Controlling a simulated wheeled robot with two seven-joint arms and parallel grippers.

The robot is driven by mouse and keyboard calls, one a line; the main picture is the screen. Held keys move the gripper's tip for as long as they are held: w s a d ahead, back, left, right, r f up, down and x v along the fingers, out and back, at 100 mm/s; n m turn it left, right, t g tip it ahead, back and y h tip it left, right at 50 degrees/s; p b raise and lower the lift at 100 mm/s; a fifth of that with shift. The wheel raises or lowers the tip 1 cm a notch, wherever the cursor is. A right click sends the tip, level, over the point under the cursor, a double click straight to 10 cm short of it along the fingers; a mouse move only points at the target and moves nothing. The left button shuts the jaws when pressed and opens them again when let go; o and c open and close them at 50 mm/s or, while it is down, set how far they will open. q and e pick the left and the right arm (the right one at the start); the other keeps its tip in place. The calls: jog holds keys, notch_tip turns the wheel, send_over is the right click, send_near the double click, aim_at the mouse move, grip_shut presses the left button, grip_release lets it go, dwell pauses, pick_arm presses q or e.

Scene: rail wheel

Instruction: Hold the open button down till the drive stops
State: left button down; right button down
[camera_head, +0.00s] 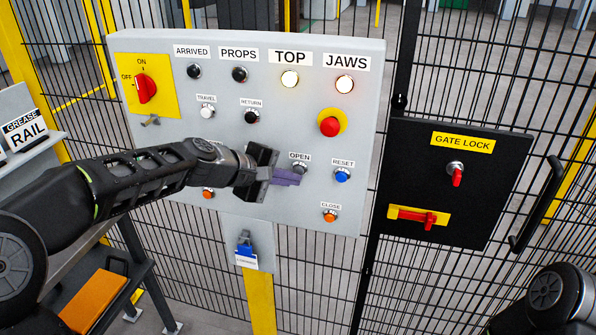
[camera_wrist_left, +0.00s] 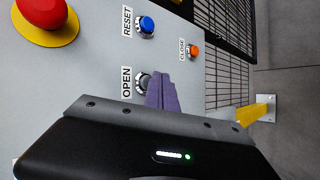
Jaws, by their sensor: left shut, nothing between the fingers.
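The grey control panel (camera_head: 270,200) hangs on the mesh fence. Its OPEN button (camera_head: 300,168) is a dark round button in a metal ring. My left gripper (camera_head: 297,174) is shut and empty, with its purple fingertips right at the OPEN button. In the left wrist view the fingertips (camera_wrist_left: 160,78) overlap the right side of the OPEN button (camera_wrist_left: 142,84). I cannot tell whether they touch or press it. The TOP lamp (camera_head: 289,79) and JAWS lamp (camera_head: 345,84) are lit. The ARRIVED lamp (camera_head: 194,71) and PROPS lamp (camera_head: 239,74) are dark. The right gripper is not visible.
The blue RESET button (camera_head: 342,175), orange CLOSE button (camera_head: 330,215) and red mushroom button (camera_head: 329,124) sit close to OPEN. A red switch (camera_head: 146,88) is at upper left. A black GATE LOCK box (camera_head: 455,190) stands to the right. A GREASE RAIL bench (camera_head: 28,135) is at left.

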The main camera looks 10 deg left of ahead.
pick_arm(q)
jog(key=shift+w, duration=0.7)
dwell(3.0)
jog(key=shift+s, duration=0.1)
dwell(0.4)
jog(key=shift+s+b, duration=0.4)
jog(key=shift+s, duration=0.4)
jog(key=s+b, duration=0.2)
jog(key=s, duration=0.3)
jog(key=shift+a+b, duration=0.2)
jog(key=shift+b, duration=0.15)
